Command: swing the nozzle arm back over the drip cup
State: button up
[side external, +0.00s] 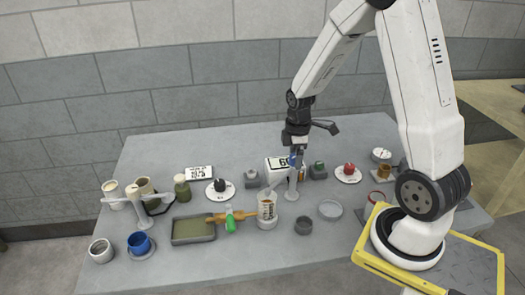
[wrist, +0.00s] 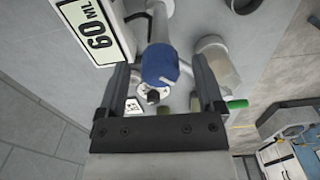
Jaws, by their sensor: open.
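My gripper (side external: 296,140) points down above the right-hand white stand (side external: 292,185), beside its blue top (side external: 295,158). In the wrist view my gripper (wrist: 160,95) is open, with the blue end (wrist: 160,65) between its fingers and gaps on both sides. A pale nozzle arm (side external: 278,183) appears to slope from this stand toward the graduated beaker (side external: 267,207). The beaker also shows in the wrist view (wrist: 218,60). A small dark cup (side external: 303,226), possibly the drip cup, stands on the table in front of the stand. Whether the fingers touch the blue part is not clear.
A second white stand (side external: 140,212) is at the left, near a blue cup (side external: 138,243). A green tray (side external: 193,229), a green-and-orange item (side external: 230,220) and a clear dish (side external: 330,209) lie along the front.

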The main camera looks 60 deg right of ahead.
jog(key=shift+f, duration=0.3)
grip_shut()
jog(key=shift+n, duration=0.5)
jog(key=n, duration=0.3)
jog(key=shift+n, duration=0.3)
jog(key=n, duration=0.4)
jog(key=shift+n, duration=0.4)
